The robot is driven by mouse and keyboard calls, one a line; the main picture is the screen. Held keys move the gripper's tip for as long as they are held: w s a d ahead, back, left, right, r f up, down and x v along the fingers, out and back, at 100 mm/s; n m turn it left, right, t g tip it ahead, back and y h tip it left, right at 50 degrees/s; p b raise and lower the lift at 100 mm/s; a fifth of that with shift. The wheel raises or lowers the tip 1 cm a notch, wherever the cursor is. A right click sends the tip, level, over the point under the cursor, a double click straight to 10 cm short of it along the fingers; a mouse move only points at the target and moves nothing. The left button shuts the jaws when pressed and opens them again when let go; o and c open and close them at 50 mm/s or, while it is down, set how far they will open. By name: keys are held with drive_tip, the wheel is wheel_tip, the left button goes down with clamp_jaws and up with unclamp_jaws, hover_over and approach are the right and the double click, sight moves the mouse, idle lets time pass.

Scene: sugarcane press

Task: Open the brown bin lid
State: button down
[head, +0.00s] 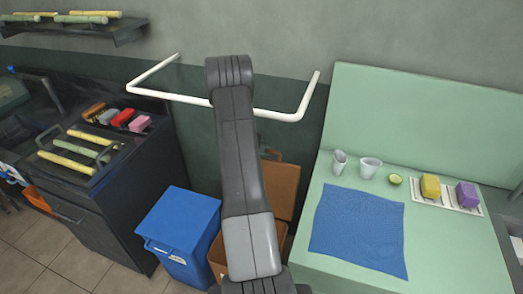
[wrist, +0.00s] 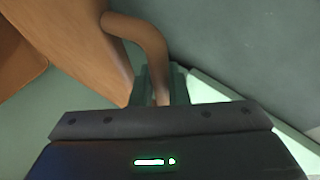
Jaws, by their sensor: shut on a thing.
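The brown bin (head: 217,258) stands on the floor right of the blue bin, partly hidden behind my arm. Its brown lid (head: 284,190) is raised and stands steeply tilted at the back of the bin, near the wall. The lid also fills the upper left of the wrist view (wrist: 65,45). A curved brown handle (wrist: 150,42) stands out from the lid and runs down between my fingers. My gripper (wrist: 161,88) is shut on this handle. In the head view my arm hides the gripper, and only a bit of the handle (head: 272,153) shows.
The closed blue bin (head: 181,228) stands just left. A green counter (head: 430,250) with a blue cloth (head: 358,230), cups and sponges is close on the right. A white rail (head: 285,115) runs along the wall above. A dark cabinet (head: 110,215) stands at left.

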drive_tip(key=shift+w, duration=0.1)
drive_tip(key=c, duration=1.4)
unclamp_jaws()
drive_tip(key=shift+c, duration=0.2)
drive_tip(key=shift+a+r, duration=0.1)
drive_tip(key=b+v, duration=0.1)
drive_tip(key=v, duration=1.2)
drive_tip(key=shift+s+a, duration=0.2)
drive_tip(key=shift+s, duration=0.1)
drive_tip(key=shift+d+r, duration=0.1)
drive_tip(key=p+x, duration=0.1)
drive_tip(key=x, duration=1.2)
drive_tip(key=shift+w+d+f, duration=0.2)
drive_tip(key=shift+w+f, duration=0.05)
drive_tip(key=shift+s, duration=0.1)
